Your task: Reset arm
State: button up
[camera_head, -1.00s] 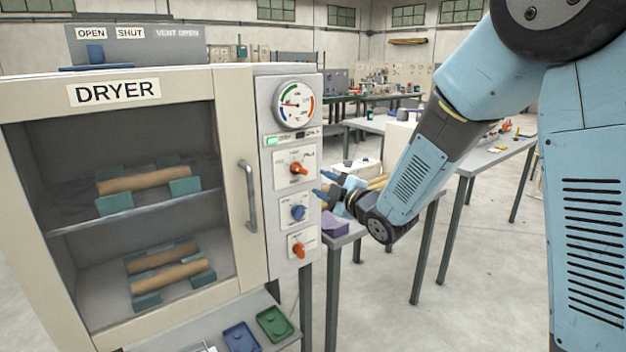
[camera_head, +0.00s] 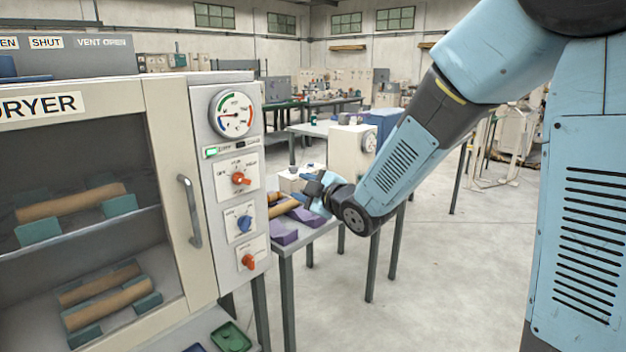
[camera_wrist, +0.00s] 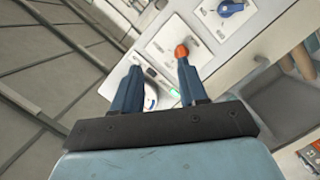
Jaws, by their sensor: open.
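My gripper (camera_wrist: 158,85) is open in the wrist view, its two dark blue fingers apart. An orange knob (camera_wrist: 181,51) on the dryer's control panel shows near the tip of the right finger; I cannot tell whether they touch. In the head view my gripper (camera_head: 316,186) is small, to the right of the dryer's panel, in front of a grey table. The dryer (camera_head: 163,110) stands at left with its door shut. Its panel carries a dial gauge (camera_head: 232,113), an orange knob (camera_head: 240,179), a blue knob (camera_head: 244,223) and a lower orange knob (camera_head: 248,262).
Cardboard-coloured tubes (camera_head: 70,203) lie on supports behind the dryer's glass. A grey table (camera_head: 318,229) with purple blocks (camera_head: 283,232) stands beside the dryer. A green tray (camera_head: 231,337) sits below the panel. Open floor (camera_head: 450,270) lies at the right.

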jog(key=s+d+r+m+g+h, duration=0.15)
jog(key=s+d+m+h, duration=0.3)
jog(key=d, duration=0.55)
jog(key=s+d+r+m+h, duration=0.35)
jog(key=d+m, duration=0.25)
jog(key=d, duration=0.5)
jog(key=s+d+m+g+h, duration=0.1)
jog(key=s+d+m+g, duration=0.1)
jog(key=s, duration=0.7)
jog(key=s+d+f+m+g+h, duration=0.1)
jog(key=s+d+m+g, duration=0.2)
jog(key=s, duration=0.7)
jog(key=d+m, duration=0.2)
jog(key=m, duration=0.1)
jog(key=shift+s+g, duration=0.25)
jog(key=shift+g, duration=0.1)
